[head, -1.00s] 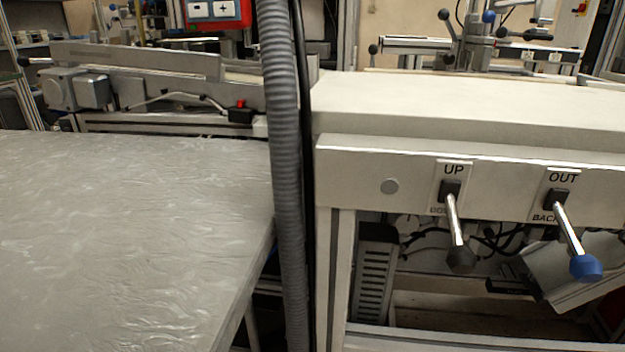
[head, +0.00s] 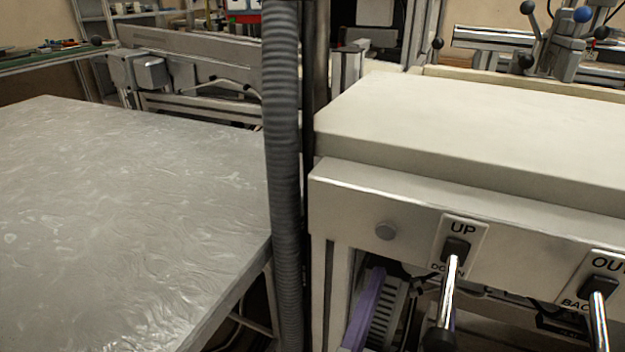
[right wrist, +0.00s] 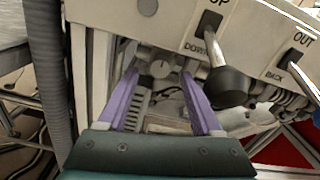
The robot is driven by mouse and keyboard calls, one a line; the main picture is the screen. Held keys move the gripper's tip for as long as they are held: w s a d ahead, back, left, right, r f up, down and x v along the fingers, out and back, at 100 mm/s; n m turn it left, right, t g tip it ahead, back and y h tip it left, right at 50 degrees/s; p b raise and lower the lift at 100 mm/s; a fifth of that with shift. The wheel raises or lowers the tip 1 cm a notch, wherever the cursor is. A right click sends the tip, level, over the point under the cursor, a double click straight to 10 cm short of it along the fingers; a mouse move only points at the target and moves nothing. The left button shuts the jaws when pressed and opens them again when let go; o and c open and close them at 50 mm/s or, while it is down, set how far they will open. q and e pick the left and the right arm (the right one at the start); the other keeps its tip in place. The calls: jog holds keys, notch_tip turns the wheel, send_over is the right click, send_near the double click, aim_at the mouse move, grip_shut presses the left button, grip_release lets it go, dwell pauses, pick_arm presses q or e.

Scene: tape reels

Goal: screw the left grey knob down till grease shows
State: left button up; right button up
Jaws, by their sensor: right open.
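The left grey knob (right wrist: 160,68) shows in the right wrist view as a pale round cap under the front panel, between my fingertips as seen there. Another grey fitting (right wrist: 192,66) shows just right of it, partly behind my right-hand finger. My right gripper (right wrist: 159,76) has purple fingers spread apart, with nothing between them in their grip. I cannot tell how far the tips are from the knob. In the head view one purple finger (head: 366,308) shows below the panel; the knob is not clear there. My left gripper is in neither view.
The UP/DOWN lever (head: 449,295) hangs close by; its dark ball (right wrist: 228,87) is right of my fingers. The OUT/BACK lever (head: 600,322) is farther right. A grey hose (head: 283,180) runs down left of the panel, beside a grey tabletop (head: 120,220).

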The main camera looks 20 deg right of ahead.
aim_at(414, 272)
jog(key=shift+x, duration=1.7)
jog(key=shift+c, duration=0.4)
grip_shut()
